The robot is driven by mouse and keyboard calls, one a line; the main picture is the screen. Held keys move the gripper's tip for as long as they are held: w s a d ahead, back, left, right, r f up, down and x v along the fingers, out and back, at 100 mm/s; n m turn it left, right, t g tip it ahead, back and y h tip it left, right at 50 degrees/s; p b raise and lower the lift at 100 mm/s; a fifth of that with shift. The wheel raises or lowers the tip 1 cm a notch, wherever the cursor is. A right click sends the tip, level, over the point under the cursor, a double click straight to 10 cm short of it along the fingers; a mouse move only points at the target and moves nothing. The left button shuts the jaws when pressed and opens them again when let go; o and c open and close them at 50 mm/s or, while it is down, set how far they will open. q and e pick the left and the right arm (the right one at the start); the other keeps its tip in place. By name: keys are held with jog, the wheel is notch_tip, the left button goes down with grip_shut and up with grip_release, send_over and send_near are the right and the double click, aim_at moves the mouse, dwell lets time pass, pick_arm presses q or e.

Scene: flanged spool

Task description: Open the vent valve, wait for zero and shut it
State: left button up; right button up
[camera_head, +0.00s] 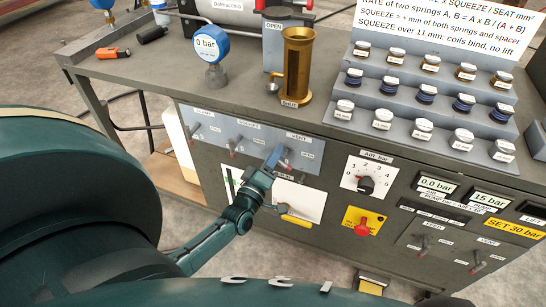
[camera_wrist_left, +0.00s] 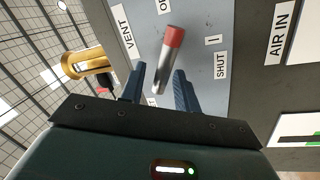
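The vent valve's lever (camera_wrist_left: 168,60) is a grey bar with a red end, on the blue-grey panel (camera_head: 228,147). In the left wrist view its red end points between the OPEN and SHUT labels; I cannot tell its exact setting. My left gripper (camera_head: 275,158) is at this lever. Its fingers (camera_wrist_left: 162,84) are apart, one on each side of the lever's grey part, with gaps showing. In the head view the gripper mostly hides the lever. A blue round gauge (camera_head: 210,45) on the bench reads 0 bar. My right gripper is not in view.
Other red-ended levers (camera_head: 235,149) sit left on the same panel. A yellow handle (camera_head: 297,220) is just below my gripper. A brass cylinder (camera_head: 297,65) stands on the bench above. To the right are a dial (camera_head: 366,184) and displays reading 0.0 bar (camera_head: 437,185) and 15 bar (camera_head: 489,199).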

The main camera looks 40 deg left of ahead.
pick_arm(q)
jog(key=v, duration=1.3)
jog(key=shift+o, duration=0.5)
dwell(0.4)
